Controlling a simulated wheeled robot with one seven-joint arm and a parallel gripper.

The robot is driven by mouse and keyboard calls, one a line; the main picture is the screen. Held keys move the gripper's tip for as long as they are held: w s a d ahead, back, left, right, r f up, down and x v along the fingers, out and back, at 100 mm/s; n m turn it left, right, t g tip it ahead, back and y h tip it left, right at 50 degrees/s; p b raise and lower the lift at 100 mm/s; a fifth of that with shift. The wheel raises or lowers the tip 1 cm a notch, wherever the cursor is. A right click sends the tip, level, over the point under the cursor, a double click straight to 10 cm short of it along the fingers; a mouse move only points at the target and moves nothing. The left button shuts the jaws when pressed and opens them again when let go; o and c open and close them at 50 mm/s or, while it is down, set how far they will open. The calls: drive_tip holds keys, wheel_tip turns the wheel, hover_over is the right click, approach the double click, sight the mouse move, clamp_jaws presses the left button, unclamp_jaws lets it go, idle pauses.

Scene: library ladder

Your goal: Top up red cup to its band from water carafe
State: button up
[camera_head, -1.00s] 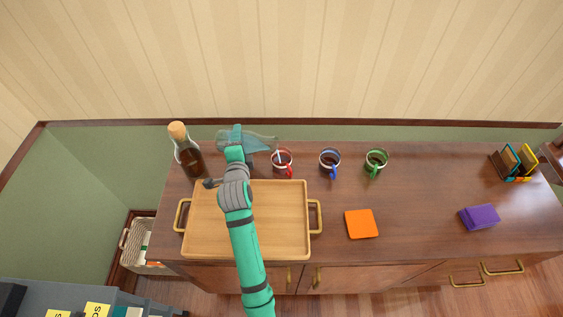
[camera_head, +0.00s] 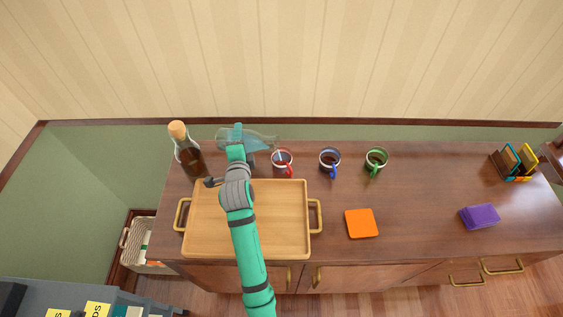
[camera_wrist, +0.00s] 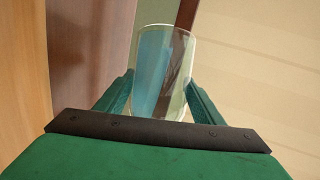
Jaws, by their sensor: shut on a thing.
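My gripper (camera_head: 237,140) is shut on the clear water carafe (camera_head: 262,141) above the back of the sideboard. The carafe is tilted far over, its mouth toward the right, above and beside the red cup (camera_head: 283,161). In the wrist view the carafe (camera_wrist: 163,70) stands between my two green fingers (camera_wrist: 158,98), with bluish water inside. A thin pale streak shows at the red cup, perhaps water. The level in the red cup and its band are too small to tell.
A blue cup (camera_head: 330,161) and a green cup (camera_head: 376,161) stand right of the red one. A corked bottle (camera_head: 186,150) stands left. A wooden tray (camera_head: 290,245) lies in front, with an orange square (camera_head: 361,223) and purple block (camera_head: 480,216) to the right.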

sight(244, 135)
drive_tip(key=shift+r, duration=0.2)
drive_tip(key=shift+w+a+f+n+g+h, duration=0.1)
drive_tip(key=shift+a+f+n+g+h, duration=0.1)
drive_tip(key=shift+a+f+n+h, duration=0.3)
drive_tip(key=shift+w+a+f+n+g+h, duration=0.1)
drive_tip(key=shift+a+f+n+g, duration=0.15)
drive_tip(key=shift+f, duration=0.4)
drive_tip(key=shift+s+d+n+h, duration=0.1)
drive_tip(key=shift+d+n+h, duration=0.2)
drive_tip(key=shift+d+n, duration=0.15)
drive_tip(key=shift+d+r+n+g+h+b, duration=0.15)
drive_tip(key=shift+r+n+g+h+b, duration=0.1)
drive_tip(key=shift+r+n+h+b, duration=0.15)
drive_tip(key=shift+s+d+r+n+g+h+b, duration=0.2)
drive_tip(key=shift+d+r+n+g+h+b, duration=0.1)
drive_tip(key=shift+d+n+h+b, duration=0.55)
drive_tip(key=shift+a+n+g+h+b, duration=0.15)
drive_tip(key=shift+n+h+b, duration=0.15)
drive_tip(key=shift+n+h, duration=0.25)
drive_tip(key=shift+a+n+g+h+b, duration=0.15)
drive_tip(key=shift+n+h+b, duration=0.15)
drive_tip(key=shift+n, duration=0.4)
drive_tip(key=n+h, duration=0.1)
drive_tip(key=f+n+h+b, duration=0.1)
drive_tip(key=shift+d+n, duration=0.35)
drive_tip(key=shift+n, duration=0.05)
drive_tip(key=shift+r+b, duration=0.35)
drive_tip(key=shift+r, duration=2.1)
